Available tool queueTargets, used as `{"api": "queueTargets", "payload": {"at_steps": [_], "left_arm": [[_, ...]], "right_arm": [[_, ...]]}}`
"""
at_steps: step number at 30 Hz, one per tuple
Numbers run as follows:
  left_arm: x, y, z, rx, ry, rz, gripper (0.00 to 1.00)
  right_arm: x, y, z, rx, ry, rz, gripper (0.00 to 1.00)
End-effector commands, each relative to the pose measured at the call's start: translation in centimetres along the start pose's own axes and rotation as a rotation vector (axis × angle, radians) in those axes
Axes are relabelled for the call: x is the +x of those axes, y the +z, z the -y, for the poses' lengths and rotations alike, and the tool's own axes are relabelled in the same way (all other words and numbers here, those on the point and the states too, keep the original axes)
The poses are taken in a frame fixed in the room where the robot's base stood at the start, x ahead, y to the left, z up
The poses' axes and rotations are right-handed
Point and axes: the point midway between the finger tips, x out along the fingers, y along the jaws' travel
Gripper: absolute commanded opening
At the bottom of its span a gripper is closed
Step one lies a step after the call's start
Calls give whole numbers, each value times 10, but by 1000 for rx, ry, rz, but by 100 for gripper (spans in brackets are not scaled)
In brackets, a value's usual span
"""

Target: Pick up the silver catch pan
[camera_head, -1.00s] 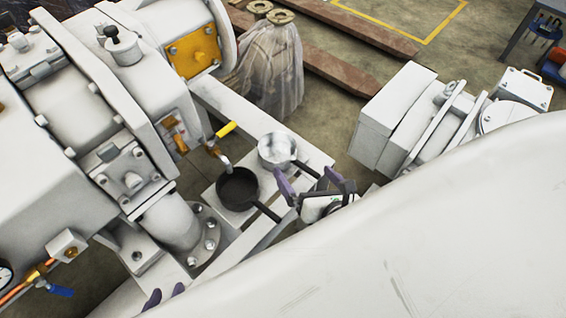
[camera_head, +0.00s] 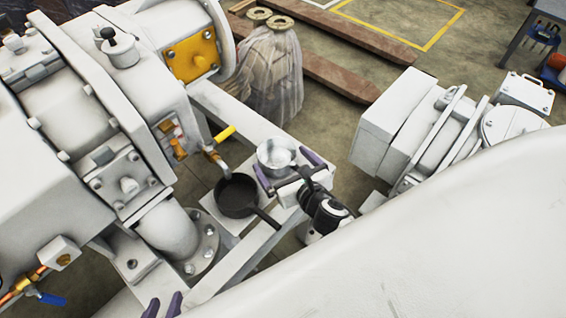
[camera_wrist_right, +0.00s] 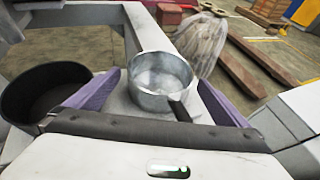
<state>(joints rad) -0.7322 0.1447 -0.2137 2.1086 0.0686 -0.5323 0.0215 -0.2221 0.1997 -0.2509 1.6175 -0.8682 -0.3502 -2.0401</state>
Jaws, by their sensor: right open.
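The silver catch pan (camera_head: 272,150) sits on a white ledge, with its dark handle pointing toward my right gripper. My right gripper (camera_head: 287,168) is open, with one purple finger on each side of the pan's near side and handle. In the right wrist view the silver pan (camera_wrist_right: 155,75) shows between and just beyond the open fingers (camera_wrist_right: 155,97), and its handle runs back toward the palm. I cannot tell whether the fingers touch it. My left gripper (camera_head: 163,306) shows only its two fingertips, apart and empty, at the bottom edge.
A black pan (camera_head: 236,193) sits left of the silver pan, close to my right gripper's left finger. A yellow-handled tap (camera_head: 225,134) and large white machinery (camera_head: 80,110) stand to the left. A wrapped bundle (camera_head: 270,75) and wooden beams lie behind.

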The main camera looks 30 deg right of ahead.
Motion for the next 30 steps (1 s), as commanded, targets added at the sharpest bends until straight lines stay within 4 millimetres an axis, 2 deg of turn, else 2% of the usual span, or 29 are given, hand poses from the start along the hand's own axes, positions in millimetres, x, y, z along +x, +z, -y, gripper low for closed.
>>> {"api": "queueTargets", "payload": {"at_steps": [3,9,11,18,26,30], "left_arm": [[1,-1,0,-3,1,-6,31],[0,-4,0,-3,2,-11,31],[0,-4,-1,-3,2,-12,31],[0,-4,-1,-4,2,-12,31],[-2,-6,-1,-4,1,-11,31],[-10,-11,-2,4,-1,2,31]], "right_arm": [[8,0,0,0,0,0,100],[8,0,0,0,1,0,100],[8,0,0,0,1,0,92],[8,0,0,0,1,0,52],[6,5,0,-1,1,3,52],[-2,26,0,-2,2,5,52]]}}
